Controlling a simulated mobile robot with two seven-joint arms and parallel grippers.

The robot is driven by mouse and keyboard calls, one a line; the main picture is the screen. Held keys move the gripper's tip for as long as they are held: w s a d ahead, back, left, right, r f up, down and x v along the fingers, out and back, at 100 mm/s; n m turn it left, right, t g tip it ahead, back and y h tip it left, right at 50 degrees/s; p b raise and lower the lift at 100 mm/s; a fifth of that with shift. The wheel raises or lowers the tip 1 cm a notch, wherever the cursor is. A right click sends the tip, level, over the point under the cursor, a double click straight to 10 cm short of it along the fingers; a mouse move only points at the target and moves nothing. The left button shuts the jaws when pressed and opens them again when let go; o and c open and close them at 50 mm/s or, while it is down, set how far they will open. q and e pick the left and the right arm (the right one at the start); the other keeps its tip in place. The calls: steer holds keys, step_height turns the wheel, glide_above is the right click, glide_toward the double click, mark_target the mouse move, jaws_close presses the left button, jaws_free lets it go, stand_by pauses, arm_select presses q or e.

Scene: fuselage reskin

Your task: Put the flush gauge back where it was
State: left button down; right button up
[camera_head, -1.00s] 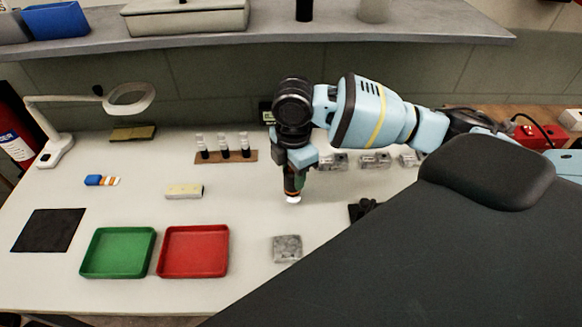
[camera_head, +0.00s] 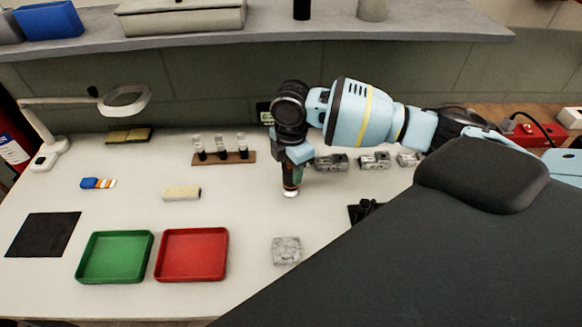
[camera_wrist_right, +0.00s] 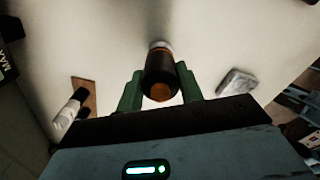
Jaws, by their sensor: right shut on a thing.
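The flush gauge, a dark cylinder with an orange band and a pale tip (camera_head: 290,192), points down over the white table in the head view. My right gripper (camera_head: 292,178) is shut on it. In the right wrist view, the green fingers (camera_wrist_right: 160,84) stand on either side of the dark gauge body (camera_wrist_right: 160,72), with its orange end facing the camera. I cannot tell whether the pale tip touches the table. A wooden rack (camera_head: 252,158) with three small black-and-clear pieces stands to the left of the gripper. My left gripper is out of view.
A grey block (camera_head: 286,250) lies in front of the gripper. A red tray (camera_head: 191,279) and a green tray (camera_head: 114,280) are at the front left. Several metal blocks (camera_head: 374,160) sit behind right. A pale yellow block (camera_head: 182,193) and black item (camera_head: 365,210) lie nearby.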

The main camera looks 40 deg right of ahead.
steer(key=o, duration=1)
steer(key=shift+f, duration=0.1)
step_height(320, 180, up, 12)
steer(key=p, duration=0.1)
